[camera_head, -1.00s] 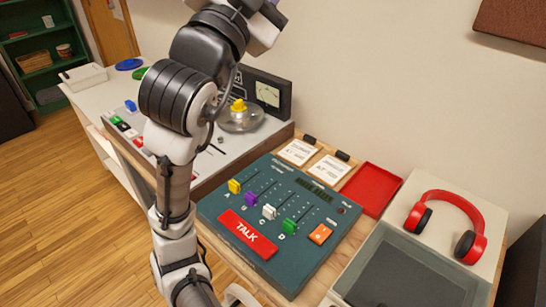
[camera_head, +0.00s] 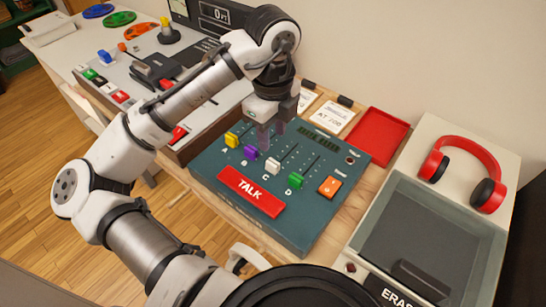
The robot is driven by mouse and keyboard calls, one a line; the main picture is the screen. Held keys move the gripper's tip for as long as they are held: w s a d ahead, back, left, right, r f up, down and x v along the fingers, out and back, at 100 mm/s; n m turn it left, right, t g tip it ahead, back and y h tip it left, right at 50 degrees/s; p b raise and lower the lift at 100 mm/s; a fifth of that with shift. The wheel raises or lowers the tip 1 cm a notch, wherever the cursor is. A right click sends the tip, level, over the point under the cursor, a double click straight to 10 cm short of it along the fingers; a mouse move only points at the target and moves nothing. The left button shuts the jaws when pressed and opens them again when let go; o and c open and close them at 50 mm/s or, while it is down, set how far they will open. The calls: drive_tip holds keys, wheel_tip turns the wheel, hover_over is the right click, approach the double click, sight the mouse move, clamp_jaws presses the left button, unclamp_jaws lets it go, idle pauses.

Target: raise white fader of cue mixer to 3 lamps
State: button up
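The cue mixer (camera_head: 322,218) is a dark teal panel with a row of colored faders. Its white fader (camera_head: 272,166), marked C, sits near the low end of its slot, between the purple fader (camera_head: 251,153) and the green fader (camera_head: 295,181). The small lamp dots beside the slots are too small to tell lit from unlit. My gripper (camera_head: 270,138) points down over the upper part of the mixer, behind the purple and white faders in the picture. It appears apart from the white fader. The fingers are small and blurred, so I cannot tell their opening.
A yellow fader (camera_head: 231,140), a red TALK bar (camera_head: 250,191) and an orange button (camera_head: 329,187) share the panel. A red tray (camera_head: 375,137) lies behind right. Red headphones (camera_head: 470,151) and a grey bin (camera_head: 430,225) stand right. Another console (camera_head: 200,120) is left.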

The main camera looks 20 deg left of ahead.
sight(273, 162)
wheel_tip(273, 162, down, 9)
drive_tip(key=shift+f, duration=0.2)
drive_tip(key=shift+c, duration=0.5)
clamp_jaws()
